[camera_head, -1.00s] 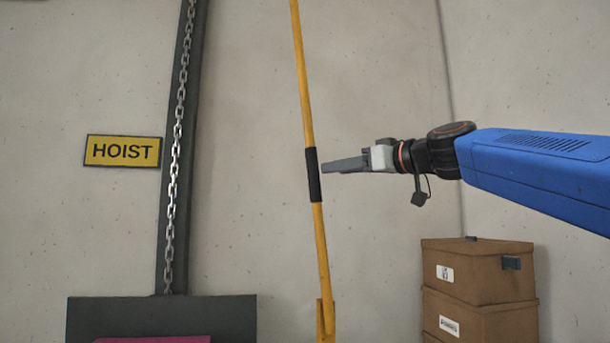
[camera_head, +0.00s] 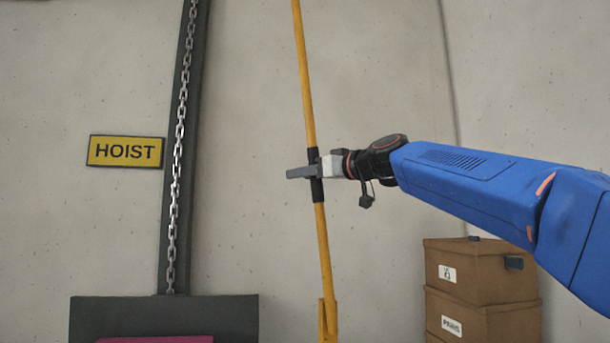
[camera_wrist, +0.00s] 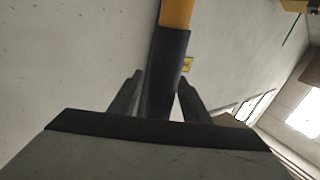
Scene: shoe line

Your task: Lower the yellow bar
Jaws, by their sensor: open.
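The yellow bar (camera_head: 304,75) stands nearly upright in the head view, leaning slightly, with a black grip sleeve (camera_head: 317,190) around its middle. Its foot sits in a yellow bracket (camera_head: 328,320) at the bottom. My gripper (camera_head: 303,172) is at the black sleeve, its fingers reaching across it to the left. In the wrist view the yellow bar (camera_wrist: 176,13) and its sleeve (camera_wrist: 168,62) run down between the two open fingers of my gripper (camera_wrist: 160,85). The fingers appear apart from the sleeve, one on each side.
A hoist chain (camera_head: 176,150) hangs along a dark post to the left, beside a yellow HOIST sign (camera_head: 126,151). A dark panel (camera_head: 160,310) stands below it. Brown boxes (camera_head: 480,275) are stacked at the lower right, under my arm. Bare wall lies behind the bar.

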